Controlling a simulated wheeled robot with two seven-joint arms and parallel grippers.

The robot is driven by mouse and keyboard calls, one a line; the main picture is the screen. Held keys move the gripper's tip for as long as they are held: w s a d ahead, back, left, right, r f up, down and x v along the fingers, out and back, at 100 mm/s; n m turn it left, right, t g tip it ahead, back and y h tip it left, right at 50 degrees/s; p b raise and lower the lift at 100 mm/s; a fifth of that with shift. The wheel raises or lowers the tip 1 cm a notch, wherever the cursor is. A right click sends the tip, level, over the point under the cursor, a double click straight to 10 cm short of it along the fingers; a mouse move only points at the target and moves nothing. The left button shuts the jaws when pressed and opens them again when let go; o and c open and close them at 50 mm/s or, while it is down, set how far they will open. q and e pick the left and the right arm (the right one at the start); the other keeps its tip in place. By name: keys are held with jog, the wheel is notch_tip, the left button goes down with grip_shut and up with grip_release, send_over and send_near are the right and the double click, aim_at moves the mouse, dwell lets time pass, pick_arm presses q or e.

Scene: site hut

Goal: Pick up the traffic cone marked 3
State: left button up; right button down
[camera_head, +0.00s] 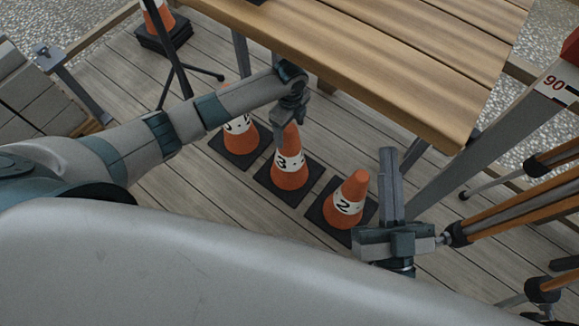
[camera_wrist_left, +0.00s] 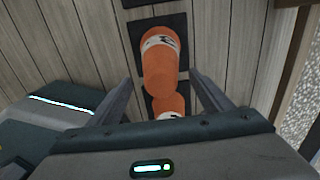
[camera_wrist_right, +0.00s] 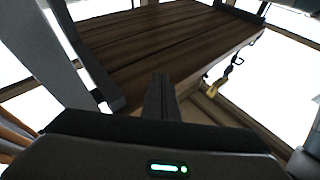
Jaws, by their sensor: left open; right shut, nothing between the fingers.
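The orange traffic cone marked 3 (camera_head: 291,174) stands upright on a black square base, in the middle of a row of cones on the plank floor. My left gripper (camera_head: 287,122) is open and appears above its top, partly covering it. In the left wrist view, two orange cones show between and beyond the open fingers (camera_wrist_left: 165,90); the nearer is mostly hidden, and I cannot tell which is marked 3. My right gripper (camera_head: 389,155) is shut and empty, right of the cone marked 2 (camera_head: 348,202). Its closed fingers (camera_wrist_right: 160,95) show in the right wrist view.
Another cone (camera_head: 240,138) stands to the left, its mark partly hidden by my left arm. A slatted wooden table (camera_head: 400,60) overhangs behind the row. A tripod (camera_head: 520,200) stands at the right. Grey blocks (camera_head: 35,95) lie at the left. Another cone (camera_head: 160,18) is at the top left.

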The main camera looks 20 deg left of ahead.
aim_at(289, 154)
pick_arm(q)
notch_tip(289, 154, down, 4)
jog(key=shift+w+a+r+b, duration=0.1)
jog(key=shift+a+r+b, duration=0.1)
jog(key=shift+b, duration=0.5)
jog(key=shift+f, duration=0.35)
pick_arm(e)
jog(key=r+t, duration=0.1)
jog(key=d+r+t, duration=0.1)
jog(key=r, duration=0.1)
jog(key=s+r+t, duration=0.1)
jog(key=shift+s+d+r+y, duration=0.1)
jog(key=shift+d+r+y, duration=0.1)
jog(key=shift+y, duration=0.2)
pick_arm(q)
jog(key=c, duration=1.8)
jog(key=shift+w+d+r, duration=0.1)
jog(key=shift+w+r, duration=0.05)
grip_shut()
